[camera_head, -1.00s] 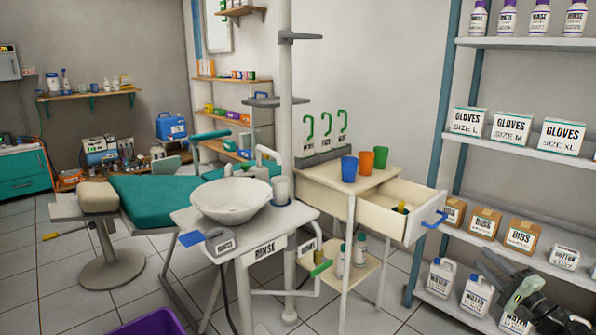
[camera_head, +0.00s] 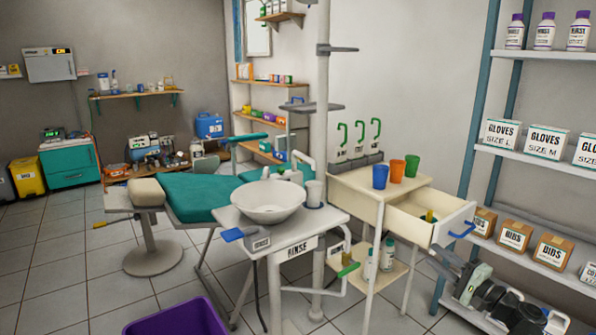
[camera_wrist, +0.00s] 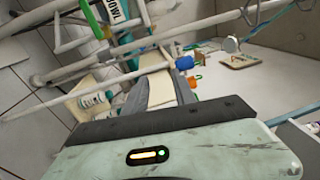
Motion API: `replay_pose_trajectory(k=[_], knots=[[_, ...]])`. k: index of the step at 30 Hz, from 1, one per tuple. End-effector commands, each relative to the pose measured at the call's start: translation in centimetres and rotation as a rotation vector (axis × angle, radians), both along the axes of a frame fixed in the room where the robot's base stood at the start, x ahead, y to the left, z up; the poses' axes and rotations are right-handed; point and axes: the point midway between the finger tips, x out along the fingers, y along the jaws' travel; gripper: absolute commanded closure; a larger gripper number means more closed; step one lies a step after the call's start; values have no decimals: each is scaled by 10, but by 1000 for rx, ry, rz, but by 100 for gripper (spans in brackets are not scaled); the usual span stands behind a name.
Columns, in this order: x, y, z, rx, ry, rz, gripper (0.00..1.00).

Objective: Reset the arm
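My arm shows at the lower right of the head view, in front of the shelf rack. My gripper (camera_head: 447,262) is at its left end, close to the white cart's open drawer in the picture. In the wrist view my gripper's grey fingers (camera_wrist: 160,92) point up the picture toward the cart and its cups.
The cart's open drawer (camera_head: 416,226) juts toward the shelf rack (camera_head: 485,118). A blue cup (camera_head: 380,177), orange cup (camera_head: 396,171) and green cup (camera_head: 412,166) stand on the cart. A rinse basin (camera_head: 266,211) and purple bin (camera_head: 180,322) are left. Floor at far left is clear.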

Motion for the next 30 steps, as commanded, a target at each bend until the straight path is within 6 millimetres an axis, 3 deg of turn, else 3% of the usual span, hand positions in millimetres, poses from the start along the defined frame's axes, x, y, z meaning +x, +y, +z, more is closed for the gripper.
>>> replay_pose_trajectory(k=[3,7,9,12,15,17,20,24,28,29,30], knots=[[27,88,-2,-78,62,147,68],[38,199,-28,-246,167,343,68],[33,255,-48,-366,229,454,68],[13,322,-82,-575,323,610,68],[-14,360,-119,-817,421,743,68],[-28,365,-137,-946,473,794,68],[-45,354,-161,-1137,562,843,68],[-59,307,-183,-1357,705,846,68],[-73,257,-190,-1535,852,835,68],[-78,252,-183,-1552,879,845,68],[-76,255,-162,-1545,871,844,68]])
